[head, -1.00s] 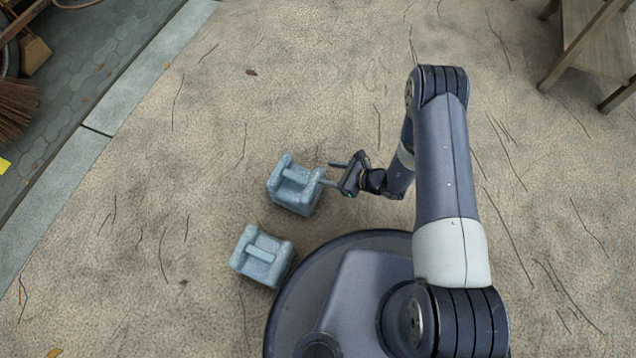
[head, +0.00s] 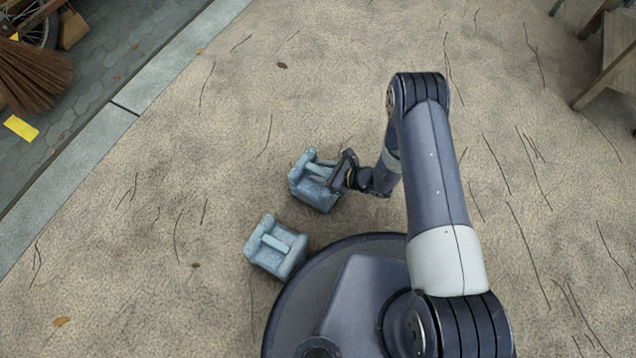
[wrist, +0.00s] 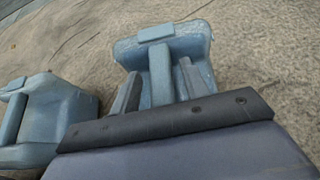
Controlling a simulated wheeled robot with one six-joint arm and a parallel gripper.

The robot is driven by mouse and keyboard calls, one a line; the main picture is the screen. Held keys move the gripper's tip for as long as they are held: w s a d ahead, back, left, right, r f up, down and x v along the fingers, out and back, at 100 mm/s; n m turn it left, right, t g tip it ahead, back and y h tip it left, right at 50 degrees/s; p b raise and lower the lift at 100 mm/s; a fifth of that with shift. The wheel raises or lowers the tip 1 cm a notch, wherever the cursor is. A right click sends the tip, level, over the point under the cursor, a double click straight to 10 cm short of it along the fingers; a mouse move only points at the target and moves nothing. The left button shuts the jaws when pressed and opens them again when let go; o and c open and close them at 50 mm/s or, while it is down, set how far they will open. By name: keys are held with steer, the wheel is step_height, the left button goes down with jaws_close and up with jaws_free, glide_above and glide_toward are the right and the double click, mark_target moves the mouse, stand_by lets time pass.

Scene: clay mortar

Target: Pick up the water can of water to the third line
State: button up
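Two blue-grey, blocky water cans stand on the sandy ground in the head view. The farther can (head: 305,190) is at my gripper (head: 328,177), and the nearer can (head: 277,247) stands beside my round base. In the wrist view the farther can (wrist: 190,42) lies ahead, with its bar handle (wrist: 160,75) between the two fingers of my gripper (wrist: 160,84). The fingers are apart, one on each side of the handle, with narrow gaps showing. The nearer can (wrist: 60,122) shows at the left edge of the wrist view. No water or line marks can be made out.
A straw broom (head: 30,75) and a yellow piece (head: 21,128) lie at the upper left beyond a stone kerb (head: 75,175). A wooden stand (head: 610,60) is at the upper right. The sand around the cans is clear.

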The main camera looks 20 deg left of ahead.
jaws_close()
stand_by(1.0)
steer(key=shift+w+r, duration=0.1)
steer(key=shift+r, duration=0.1)
